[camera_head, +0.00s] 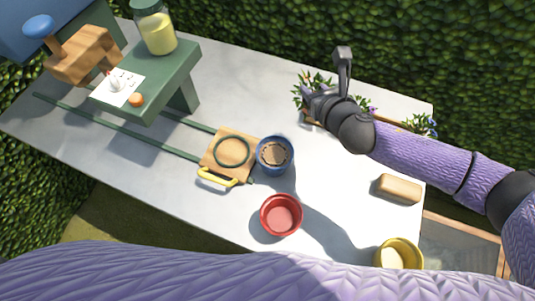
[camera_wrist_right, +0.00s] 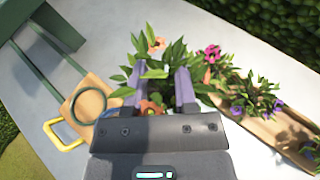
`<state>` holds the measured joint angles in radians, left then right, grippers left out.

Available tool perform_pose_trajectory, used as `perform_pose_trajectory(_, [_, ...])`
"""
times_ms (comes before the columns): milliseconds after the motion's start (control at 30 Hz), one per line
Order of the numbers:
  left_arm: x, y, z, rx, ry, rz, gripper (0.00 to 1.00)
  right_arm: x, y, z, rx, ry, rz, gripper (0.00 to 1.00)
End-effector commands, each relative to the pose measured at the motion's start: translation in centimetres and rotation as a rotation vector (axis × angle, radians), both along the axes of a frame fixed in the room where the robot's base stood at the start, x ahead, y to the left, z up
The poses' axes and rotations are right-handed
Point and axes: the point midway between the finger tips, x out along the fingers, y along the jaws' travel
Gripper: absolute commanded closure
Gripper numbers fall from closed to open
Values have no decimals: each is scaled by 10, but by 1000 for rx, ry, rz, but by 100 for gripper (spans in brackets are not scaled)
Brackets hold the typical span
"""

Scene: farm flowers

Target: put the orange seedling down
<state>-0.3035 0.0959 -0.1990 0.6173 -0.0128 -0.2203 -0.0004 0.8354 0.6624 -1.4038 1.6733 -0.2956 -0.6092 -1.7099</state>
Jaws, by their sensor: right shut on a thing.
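The orange seedling (camera_wrist_right: 157,45) has green leaves and an orange flower in the right wrist view. My right gripper (camera_wrist_right: 158,92) is shut on it, with its fingers either side of the lower part. An orange-brown patch shows low between the fingers. In the head view, leaves (camera_head: 303,90) show beside my right gripper (camera_head: 314,101), at the left end of a wooden tray (camera_wrist_right: 284,134). I cannot tell whether the seedling's base touches anything. A blue pot (camera_head: 275,150) with brown contents stands on the table. My left gripper is out of view.
A red pot (camera_head: 281,215) and a yellow pot (camera_head: 398,255) stand nearer. A wooden board (camera_head: 222,150) with a green ring and yellow handle sits by green rails. A tan block (camera_head: 399,188) lies right. A green stand (camera_head: 165,88) holds a jar.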

Motion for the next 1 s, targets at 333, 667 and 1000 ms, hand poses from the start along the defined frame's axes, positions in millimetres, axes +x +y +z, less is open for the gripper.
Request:
perform_pose_trajectory(333, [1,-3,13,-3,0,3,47,-74,58,-12,1,2,441,100])
perform_pose_trajectory(667, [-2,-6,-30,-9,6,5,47,-75,58,-79,4,3,448,100])
perform_pose_trajectory(1000, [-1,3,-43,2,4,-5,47,-75,58,-101,3,-1,447,100])
